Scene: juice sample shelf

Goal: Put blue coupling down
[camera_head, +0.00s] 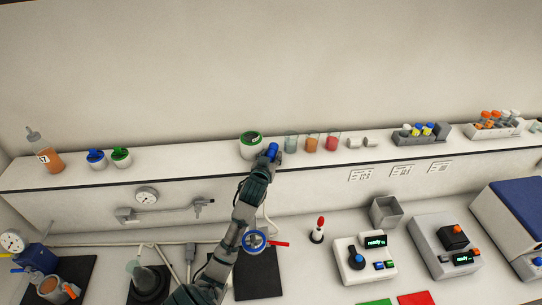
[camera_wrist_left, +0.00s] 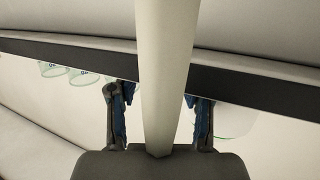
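My left gripper (camera_head: 270,153) is at the back shelf, beside a white jar with a green rim. A bright blue piece shows at its fingertips in the head view; I cannot tell whether it is the blue coupling or the blue finger pads. In the left wrist view the two fingers of my left gripper (camera_wrist_left: 160,115) stand apart, with blue on their inner sides. A pale column (camera_wrist_left: 166,70) runs between them, with a gap on each side. No blue coupling can be made out for certain. My right gripper is not in view.
The white jar (camera_head: 251,146) and several beakers (camera_head: 312,143) stand close around the gripper on the shelf. A blue-capped (camera_head: 96,158) and a green-capped container (camera_head: 121,156) stand further left. Below are a blue-ringed valve (camera_head: 255,241) and a red-tipped stand (camera_head: 318,231). Shelf between green-capped container and jar is clear.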

